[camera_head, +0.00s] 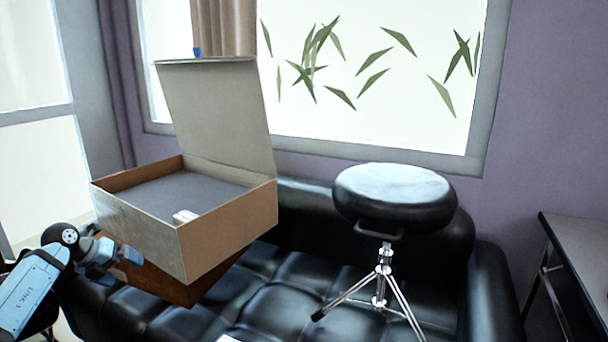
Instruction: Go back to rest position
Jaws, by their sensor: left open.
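My left arm comes in at the lower left, and its gripper (122,257) is beside the lower left side of an open cardboard box (225,225). The gripper is open. The fingers are small and partly lost against the box, and I cannot tell whether they touch it. The box's lid stands up at the back, and a small white block (185,216) lies inside near the front corner on a dark grey bottom. My right gripper is out of view.
The box stands over a brown wooden piece (165,282) at a black tufted sofa (290,275). A round black stool (393,205) with chrome legs stands right of it. A grey-topped table (580,245) is at the right edge. A window with leaf decals is behind.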

